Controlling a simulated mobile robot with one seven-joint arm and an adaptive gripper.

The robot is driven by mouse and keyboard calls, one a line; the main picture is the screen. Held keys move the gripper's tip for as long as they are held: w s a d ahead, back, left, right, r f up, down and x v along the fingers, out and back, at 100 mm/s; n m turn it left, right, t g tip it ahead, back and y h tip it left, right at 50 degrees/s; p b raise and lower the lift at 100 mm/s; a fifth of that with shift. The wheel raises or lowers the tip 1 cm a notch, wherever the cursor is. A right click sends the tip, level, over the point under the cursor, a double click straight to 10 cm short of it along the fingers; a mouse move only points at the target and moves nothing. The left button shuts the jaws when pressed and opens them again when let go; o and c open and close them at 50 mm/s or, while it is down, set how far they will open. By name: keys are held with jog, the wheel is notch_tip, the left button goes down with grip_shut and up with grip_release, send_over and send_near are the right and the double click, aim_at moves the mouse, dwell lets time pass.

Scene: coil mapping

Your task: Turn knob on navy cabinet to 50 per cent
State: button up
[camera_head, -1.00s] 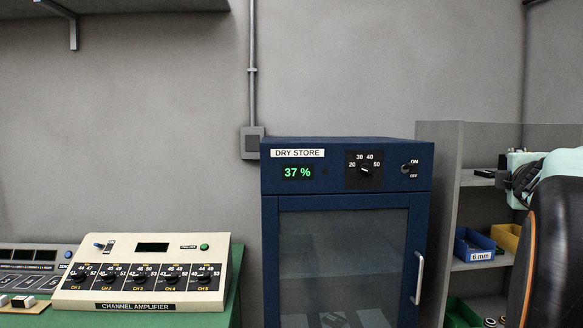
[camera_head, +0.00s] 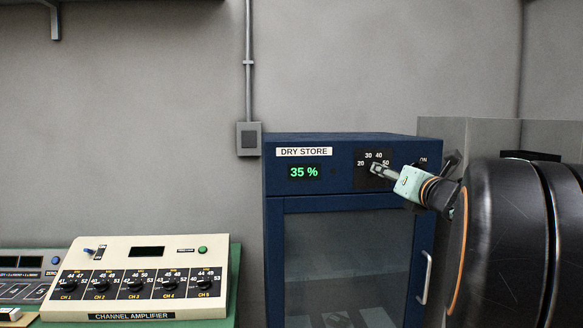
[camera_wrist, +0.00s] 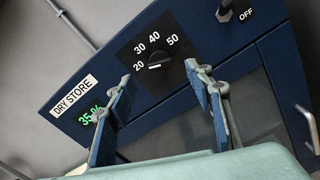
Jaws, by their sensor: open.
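The navy cabinet (camera_head: 345,205) is labelled DRY STORE and its green display (camera_head: 304,172) reads 35 %. Its black knob (camera_wrist: 159,61) sits on a black dial plate marked 20, 30, 40 and 50 in the wrist view. The knob's pale pointer line shows, but I cannot tell its exact setting. My gripper (camera_head: 376,171) reaches in from the right, in front of the dial, and hides most of the knob in the head view. In the wrist view my gripper's fingers (camera_wrist: 163,92) are open and apart, with the knob beyond their tips and between them.
An on/off switch (camera_wrist: 225,10) sits right of the dial. The cabinet's glass door has a pale handle (camera_head: 425,278). A cream channel amplifier (camera_head: 145,275) stands on a green bench at left. A grey shelf unit (camera_head: 430,128) stands behind my arm at right.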

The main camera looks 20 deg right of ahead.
jog(key=x, duration=0.7)
jog(key=shift+p, duration=0.4)
jog(key=c, duration=1.2)
jog(key=shift+o, duration=0.2)
jog(key=shift+m, duration=0.3)
jog(key=m+p, duration=0.3)
jog(key=m, duration=0.5)
jog(key=m+p, duration=0.4)
jog(key=m, duration=0.5)
jog(key=m+p, duration=0.3)
jog(key=m, duration=0.6)
jog(key=shift+f+p, duration=0.35)
jog(key=shift+p, duration=0.05)
jog(key=shift+m, duration=0.3)
